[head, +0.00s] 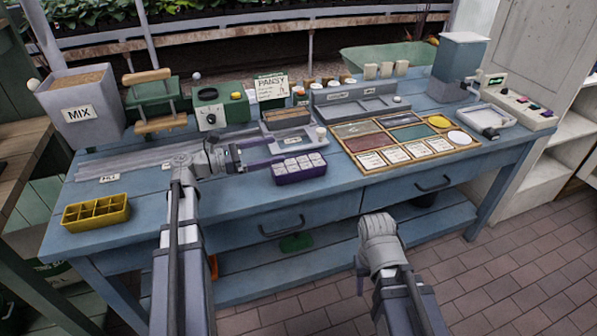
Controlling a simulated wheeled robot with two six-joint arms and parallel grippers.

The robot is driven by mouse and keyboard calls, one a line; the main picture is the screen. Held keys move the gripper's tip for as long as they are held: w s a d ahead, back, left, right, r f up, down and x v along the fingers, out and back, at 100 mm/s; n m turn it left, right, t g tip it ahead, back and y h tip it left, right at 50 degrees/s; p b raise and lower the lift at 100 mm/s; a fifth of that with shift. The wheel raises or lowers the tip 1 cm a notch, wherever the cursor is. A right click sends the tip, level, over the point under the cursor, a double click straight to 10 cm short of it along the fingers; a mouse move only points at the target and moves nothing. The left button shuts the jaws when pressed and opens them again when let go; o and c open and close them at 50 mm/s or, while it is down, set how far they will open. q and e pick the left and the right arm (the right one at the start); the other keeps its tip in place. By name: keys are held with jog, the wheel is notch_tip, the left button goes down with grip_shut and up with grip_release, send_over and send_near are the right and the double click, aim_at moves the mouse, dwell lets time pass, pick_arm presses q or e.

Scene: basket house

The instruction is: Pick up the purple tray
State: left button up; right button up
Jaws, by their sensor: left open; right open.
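The purple tray (301,173) is a small tray with pale, whitish cells. It sits on the blue workbench (225,207), near its front edge and in front of a grey weighing plate. My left gripper (272,152) reaches in from the left, with its two fingers pointing right towards the tray. The fingers are apart with nothing between them, and their tips are close to the tray's left end; I cannot tell whether they touch it. My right gripper (364,272) is low in front of the bench, well away from the tray. Its fingers are mostly hidden behind the wrist.
A yellow tray (96,213) is at the bench's left front. A MIX bin (80,108), a green device (220,108) and a PANSY sign (271,88) stand behind. A wooden-framed sorting board (405,141) is right of the purple tray.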

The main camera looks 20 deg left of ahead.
pick_arm(q)
jog(key=b, duration=0.6)
send_near(295, 163)
jog(key=x, duration=0.2)
jog(key=shift+w+d+f, duration=0.1)
jog(key=shift+d+f, duration=0.1)
jog(key=shift+d, duration=0.1)
jog(key=shift+x, duration=3.8)
jog(key=shift+r, duration=0.15)
jog(key=shift+c, duration=0.2)
jog(key=c, duration=1.3)
jog(key=shift+a+r+p, duration=0.1)
jog(key=shift+p, duration=0.2)
notch_tip(295, 163, up, 10)
jog(key=p, duration=1)
